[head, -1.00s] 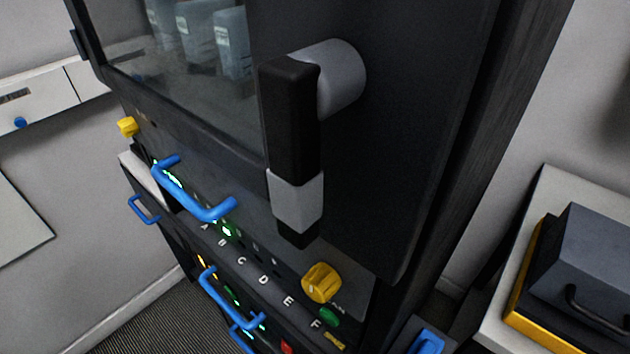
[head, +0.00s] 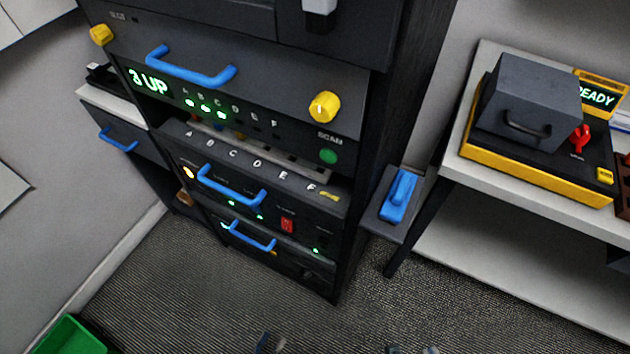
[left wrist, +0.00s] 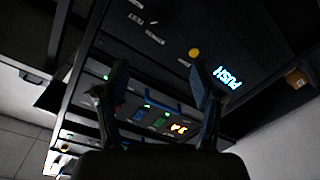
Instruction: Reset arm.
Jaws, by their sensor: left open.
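My left gripper (head: 265,344) barely shows at the bottom edge of the head view. In the left wrist view the left gripper (left wrist: 162,85) has its two dark, blue-edged fingers wide apart with nothing between them. It faces the dark rack, and no contact shows. Small grey parts at the bottom edge of the head view, right of centre, may be my right gripper (head: 411,350); too little shows to tell its state. The dark equipment rack (head: 345,90) stands ahead with blue handles, a yellow knob (head: 324,106) and a green "3 UP" display (head: 149,81).
A white bench (head: 455,160) on the right bears a yellow-based device (head: 545,180) with a grey lid. A blue lever (head: 399,195) sits beside the rack. A green bin (head: 70,338) is at the lower left. The carpet (head: 180,285) before the rack is largely clear.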

